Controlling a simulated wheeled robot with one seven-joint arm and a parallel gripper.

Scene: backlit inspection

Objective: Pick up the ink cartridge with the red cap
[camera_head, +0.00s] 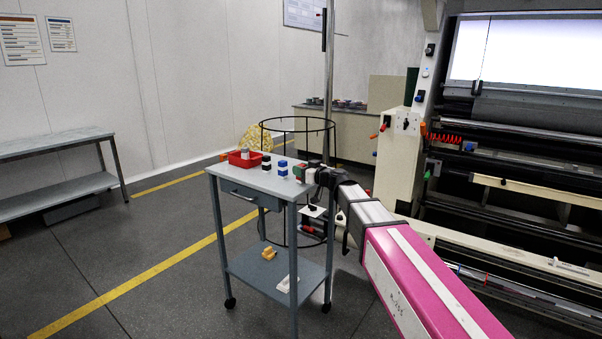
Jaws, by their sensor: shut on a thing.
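My gripper (309,173) is over the right end of the grey cart's top. It is shut on a small item with a reddish part, which appears to be the ink cartridge with the red cap (299,171). The fingers partly hide it, and I cannot tell whether it still touches the cart top. To its left stand a cartridge with blue parts (283,168) and one with black parts (266,163), both upright and apart from my gripper.
A red tray (235,161) with a greyish item in it sits at the cart's (228,173) left end. The lower shelf holds a yellow item (269,253) and a white item (285,283). A black wire frame (262,128) stands behind the cart, a large machine (500,150) at right.

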